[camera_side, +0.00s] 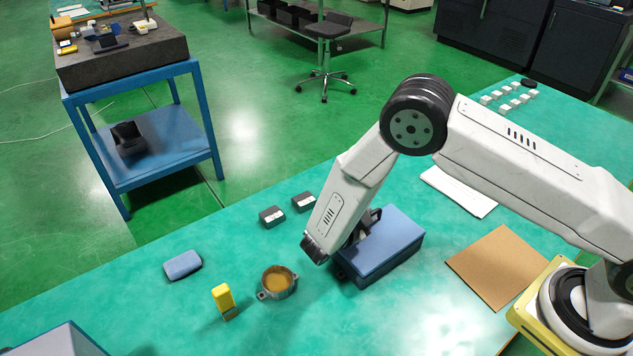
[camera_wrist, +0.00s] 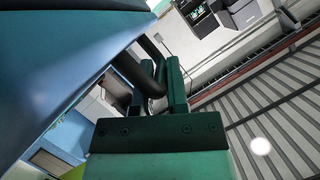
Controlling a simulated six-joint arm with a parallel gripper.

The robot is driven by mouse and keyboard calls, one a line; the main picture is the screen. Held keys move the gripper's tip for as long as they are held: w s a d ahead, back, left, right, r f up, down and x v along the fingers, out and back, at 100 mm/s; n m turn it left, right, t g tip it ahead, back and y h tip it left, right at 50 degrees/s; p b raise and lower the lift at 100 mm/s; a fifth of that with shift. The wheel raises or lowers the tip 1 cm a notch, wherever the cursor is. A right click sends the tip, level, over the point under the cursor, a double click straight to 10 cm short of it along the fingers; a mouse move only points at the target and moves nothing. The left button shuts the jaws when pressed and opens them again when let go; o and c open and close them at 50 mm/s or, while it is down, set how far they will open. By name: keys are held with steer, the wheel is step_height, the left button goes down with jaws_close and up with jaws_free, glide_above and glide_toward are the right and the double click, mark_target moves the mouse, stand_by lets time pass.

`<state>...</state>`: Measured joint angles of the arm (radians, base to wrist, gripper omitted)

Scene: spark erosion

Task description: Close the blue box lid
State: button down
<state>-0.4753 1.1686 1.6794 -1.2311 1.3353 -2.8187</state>
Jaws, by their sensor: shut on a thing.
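The blue box (camera_side: 400,262) stands on the green bench below my forearm. Its flat blue lid (camera_side: 391,232) lies over the box, level or nearly so; I cannot tell whether a small gap is left. My gripper (camera_side: 354,238) is at the lid's left side, partly hidden by my wrist. In the wrist view the blue surface of the lid (camera_wrist: 60,55) fills the upper left. There my gripper (camera_wrist: 158,85) is shut on a dark curved bar, seemingly the lid's handle (camera_wrist: 152,68).
Left of the box are a round metal cup (camera_side: 277,283), a yellow-topped block (camera_side: 223,298) and a blue pad (camera_side: 182,265). Two dark blocks (camera_side: 272,216) lie behind. A white sheet (camera_side: 459,191) and a brown board (camera_side: 499,266) lie to the right.

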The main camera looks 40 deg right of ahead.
steer(key=c, duration=0.6)
jaws_free()
steer(key=shift+w+f, duration=0.1)
steer(key=shift+w, duration=0.1)
steer(key=shift+c, duration=0.2)
steer(key=shift+s+a, duration=0.1)
steer(key=shift+v, duration=3.85)
